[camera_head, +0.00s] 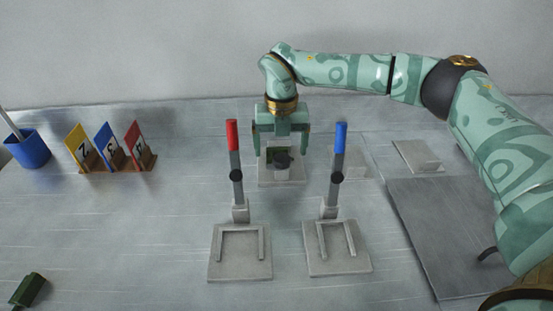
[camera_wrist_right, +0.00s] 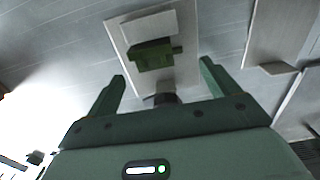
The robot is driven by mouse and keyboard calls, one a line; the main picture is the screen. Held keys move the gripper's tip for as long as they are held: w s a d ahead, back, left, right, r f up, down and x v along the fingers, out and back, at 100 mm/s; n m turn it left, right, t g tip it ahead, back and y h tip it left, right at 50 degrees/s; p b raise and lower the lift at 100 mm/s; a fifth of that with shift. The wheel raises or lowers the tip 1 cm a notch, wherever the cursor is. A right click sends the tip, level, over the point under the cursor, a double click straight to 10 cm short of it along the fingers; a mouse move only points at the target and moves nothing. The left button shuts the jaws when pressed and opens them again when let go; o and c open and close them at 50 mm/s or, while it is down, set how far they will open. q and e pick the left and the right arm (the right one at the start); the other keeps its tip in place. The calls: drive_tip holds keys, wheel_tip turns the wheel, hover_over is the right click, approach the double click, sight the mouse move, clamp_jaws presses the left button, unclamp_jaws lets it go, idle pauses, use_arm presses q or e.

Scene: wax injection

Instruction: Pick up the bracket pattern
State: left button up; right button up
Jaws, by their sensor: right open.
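A small dark green piece, apparently the bracket pattern (camera_head: 276,157), sits at a grey block on a pale plate (camera_head: 268,182) at the back middle. In the right wrist view the green piece (camera_wrist_right: 152,55) has a stepped shape with a short stub at one side. My right gripper (camera_head: 281,146) points down over it, open, with one finger on each side in the head view. In the wrist view the fingertips (camera_wrist_right: 162,72) look apart from the piece. A dark round part (camera_head: 283,160) partly hides it. My left gripper is not in view.
Two upright levers, red-handled (camera_head: 233,135) and blue-handled (camera_head: 340,138), stand on plates in front of my right gripper. Coloured cards (camera_head: 108,148) and a blue cup (camera_head: 30,150) stand left. Another green piece (camera_head: 27,289) lies front left. A dark grey mat (camera_head: 440,225) lies right.

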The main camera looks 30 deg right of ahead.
wheel_tip(320, 180, down, 3)
drive_tip(key=shift+w+f+b, duration=0.1)
drive_tip(key=shift+b, duration=0.25)
drive_tip(key=c, duration=1.1)
drive_tip(key=shift+o, duration=0.2)
drive_tip(key=shift+r, duration=0.2)
drive_tip(key=shift+r, duration=0.1)
